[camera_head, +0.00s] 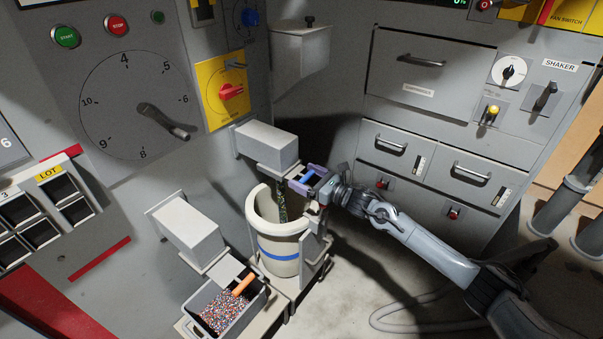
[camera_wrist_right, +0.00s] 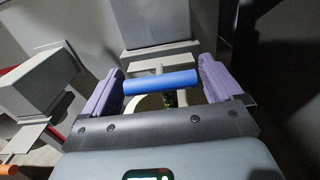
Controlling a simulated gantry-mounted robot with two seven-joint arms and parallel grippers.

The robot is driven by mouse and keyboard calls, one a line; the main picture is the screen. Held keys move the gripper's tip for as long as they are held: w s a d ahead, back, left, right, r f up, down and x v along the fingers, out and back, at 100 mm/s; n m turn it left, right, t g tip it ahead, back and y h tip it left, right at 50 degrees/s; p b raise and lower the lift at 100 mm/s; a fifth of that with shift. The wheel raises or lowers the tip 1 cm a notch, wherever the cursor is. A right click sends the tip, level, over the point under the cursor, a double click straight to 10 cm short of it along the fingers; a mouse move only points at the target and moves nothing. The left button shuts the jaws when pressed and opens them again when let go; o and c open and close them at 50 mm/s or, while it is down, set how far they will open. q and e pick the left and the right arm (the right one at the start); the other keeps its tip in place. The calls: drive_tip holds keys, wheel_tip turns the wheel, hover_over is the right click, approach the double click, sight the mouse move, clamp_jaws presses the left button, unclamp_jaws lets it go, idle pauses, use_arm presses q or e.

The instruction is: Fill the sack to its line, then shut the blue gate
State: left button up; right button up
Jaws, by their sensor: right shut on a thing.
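The cream sack (camera_head: 278,268) hangs open under the upper spout box (camera_head: 267,144), with a blue line (camera_head: 279,254) around its outside. A dark, speckled stream of granules (camera_head: 283,203) falls from the spout into it. The fill level inside is hidden. The blue gate handle (camera_head: 308,178) is at the spout's front. My right gripper (camera_head: 310,180) is shut on it; in the right wrist view the blue bar (camera_wrist_right: 161,83) lies between the purple fingers. My left gripper is not in view.
A lower spout box (camera_head: 188,230) with an orange handle (camera_head: 243,285) stands over a grey bin (camera_head: 222,321) of mixed granules. A large dial (camera_head: 140,105) and red rotary switch (camera_head: 231,92) are on the left panel. Drawers (camera_head: 400,146) line the right; the floor between is mostly clear.

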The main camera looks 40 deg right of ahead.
drive_tip(key=shift+s, duration=0.1)
drive_tip(key=o, duration=1.2)
drive_tip(key=shift+c, duration=0.2)
drive_tip(key=shift+s+d, duration=0.1)
drive_tip(key=shift+s, duration=0.15)
drive_tip(key=p+v, duration=0.4)
drive_tip(key=v, duration=0.6)
